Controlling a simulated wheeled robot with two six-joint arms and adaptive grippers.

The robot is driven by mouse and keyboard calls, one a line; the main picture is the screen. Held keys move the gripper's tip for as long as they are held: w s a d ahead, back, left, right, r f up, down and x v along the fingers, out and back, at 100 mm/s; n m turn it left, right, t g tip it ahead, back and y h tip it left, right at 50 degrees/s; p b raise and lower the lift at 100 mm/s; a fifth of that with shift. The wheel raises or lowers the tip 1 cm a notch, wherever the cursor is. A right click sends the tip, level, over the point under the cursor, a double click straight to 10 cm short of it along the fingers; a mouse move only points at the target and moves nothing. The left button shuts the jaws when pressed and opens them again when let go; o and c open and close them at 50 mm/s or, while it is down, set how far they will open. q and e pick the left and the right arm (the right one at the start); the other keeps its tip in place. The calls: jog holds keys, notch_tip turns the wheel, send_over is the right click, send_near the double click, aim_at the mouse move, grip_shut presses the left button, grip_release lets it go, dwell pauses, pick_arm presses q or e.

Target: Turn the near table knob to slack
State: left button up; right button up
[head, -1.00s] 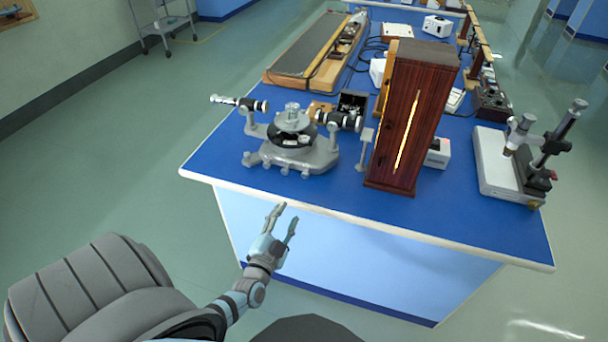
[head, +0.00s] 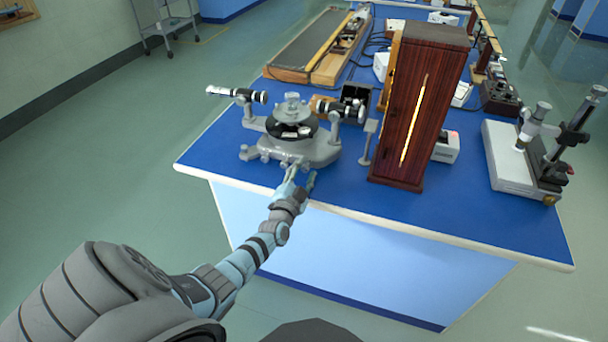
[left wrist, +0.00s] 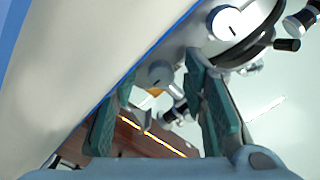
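The grey spectrometer (head: 320,150) stands near the front edge of the blue bench, with a dark round table on top. Small knobs show along its near side, partly hidden by my left gripper (head: 302,175). That gripper is open, its fingertips apart and close to the near side of the base. In the left wrist view, a round grey knob (left wrist: 160,73) appears between the open fingertips (left wrist: 158,80); I cannot tell whether they touch it. A pale round knob with a dark mark (left wrist: 228,22) shows beyond the right finger. My right gripper is out of view.
A tall reddish wooden box with a glowing slit (head: 415,115) stands right of the spectrometer. A microscope-like stand (head: 515,165) is at the far right. A long wooden-framed tray (head: 315,45) lies behind. The bench's front edge (head: 380,223) runs below my left gripper.

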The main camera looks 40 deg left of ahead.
pick_arm(q)
jog(key=shift+s, duration=0.1)
grip_shut()
jog(key=shift+n, duration=0.5)
jog(key=n, duration=0.2)
jog(key=shift+n, duration=0.4)
jog(key=n, duration=0.4)
jog(key=shift+n, duration=0.3)
jog(key=n, duration=0.4)
jog(key=shift+n+b, duration=0.3)
jog(key=shift+n, duration=1.7)
